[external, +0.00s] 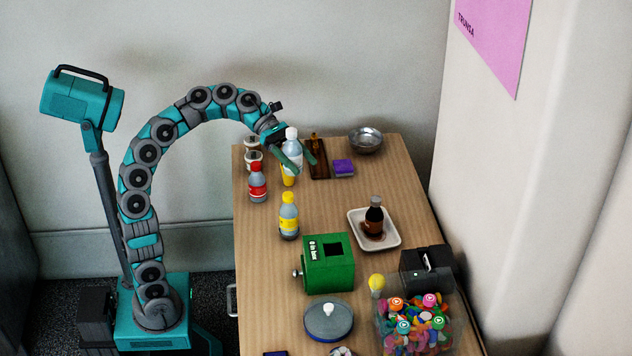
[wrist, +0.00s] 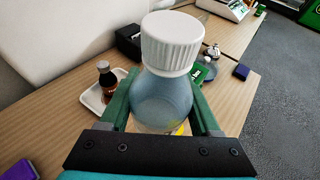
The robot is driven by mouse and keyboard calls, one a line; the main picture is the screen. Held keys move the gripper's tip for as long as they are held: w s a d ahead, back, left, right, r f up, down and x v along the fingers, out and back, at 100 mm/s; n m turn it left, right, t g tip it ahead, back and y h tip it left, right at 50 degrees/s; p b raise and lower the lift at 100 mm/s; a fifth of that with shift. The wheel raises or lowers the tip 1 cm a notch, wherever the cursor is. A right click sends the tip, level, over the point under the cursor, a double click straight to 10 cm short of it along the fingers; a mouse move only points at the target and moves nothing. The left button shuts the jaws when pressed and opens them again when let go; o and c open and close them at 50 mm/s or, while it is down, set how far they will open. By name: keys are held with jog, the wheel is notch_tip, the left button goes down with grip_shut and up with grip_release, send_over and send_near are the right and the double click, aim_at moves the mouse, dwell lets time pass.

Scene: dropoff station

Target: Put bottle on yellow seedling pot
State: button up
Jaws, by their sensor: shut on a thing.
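My gripper (external: 291,159) is shut on a clear bottle (external: 292,143) with a white cap, held upright near the table's far left part. In the wrist view the bottle (wrist: 165,92) fills the middle between the two green fingers. A yellow thing, apparently the yellow seedling pot (external: 288,180), shows directly below the bottle in the external view. Only a small yellow bit of it shows beneath the bottle in the wrist view (wrist: 181,130). The rest is hidden by the bottle and gripper. I cannot tell whether the bottle touches it.
A red-labelled bottle (external: 258,184) and a yellow-labelled bottle (external: 289,217) stand close by. A white tray (external: 394,239) holds a dark bottle (external: 374,214). A green box (external: 328,265) stands nearer.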

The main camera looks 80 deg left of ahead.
jog(key=a+f+n+t+y+p, duration=0.1)
jog(key=a+f+p, duration=0.1)
jog(key=a, duration=1.8)
notch_tip(320, 180, down, 10)
jog(key=b, duration=0.1)
jog(key=shift+w+a+f, duration=0.15)
jog(key=shift+w+a, duration=0.1)
jog(key=shift+a, duration=0.1)
jog(key=shift+f, duration=0.15)
jog(key=o, duration=1.3)
